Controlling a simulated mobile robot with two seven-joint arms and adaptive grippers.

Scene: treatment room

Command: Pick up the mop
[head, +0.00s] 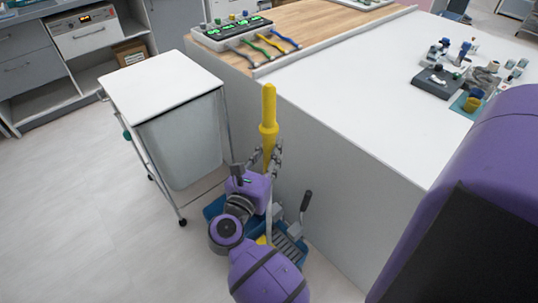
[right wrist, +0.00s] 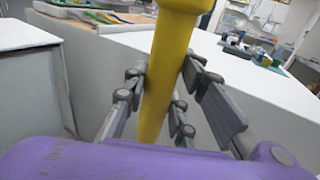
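The mop (head: 268,110) stands upright, with a thick yellow upper grip and a thinner shaft below. Its lower end is hidden behind my right arm, at the blue bucket (head: 290,246). The yellow handle also shows large in the right wrist view (right wrist: 168,70). My right gripper (head: 267,155) is around the handle just below the thick grip, with fingers on both sides. In the right wrist view the handle passes between the fingers (right wrist: 163,88), and a gap shows at the left finger, so the gripper looks open. My left gripper is not in view.
A white-topped cart (head: 160,78) stands close on the left. A large white counter (head: 330,95) borders the mop on the right, with equipment (head: 437,82) on top. A dark lever (head: 306,203) rises from the bucket. Open floor (head: 75,215) lies at the left.

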